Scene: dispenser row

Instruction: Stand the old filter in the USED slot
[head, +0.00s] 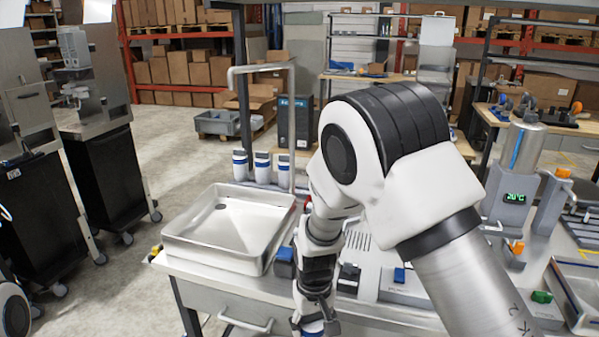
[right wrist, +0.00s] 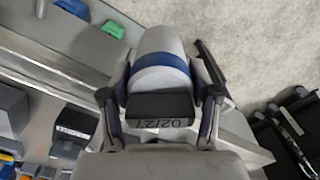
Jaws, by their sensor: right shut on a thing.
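My right gripper (head: 315,318) points down near the bench's front edge in the head view. In the right wrist view its fingers (right wrist: 160,94) are shut around a white cylinder with a blue band and a black end block marked 02/27, the old filter (right wrist: 159,62). In the head view only a little of the filter (head: 318,328) shows at the bottom edge. No slot marked USED is readable; a black block (right wrist: 72,132) with a small white label lies left of the gripper in the wrist view. My left gripper is not in view.
A steel basin (head: 226,262) sits on the bench left of my right arm. Three white, blue-banded cylinders (head: 262,166) stand behind it. Blue-topped (head: 398,275) and black (head: 348,278) fixtures stand near the front. A steel dispenser (head: 515,175) with a green display is at right.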

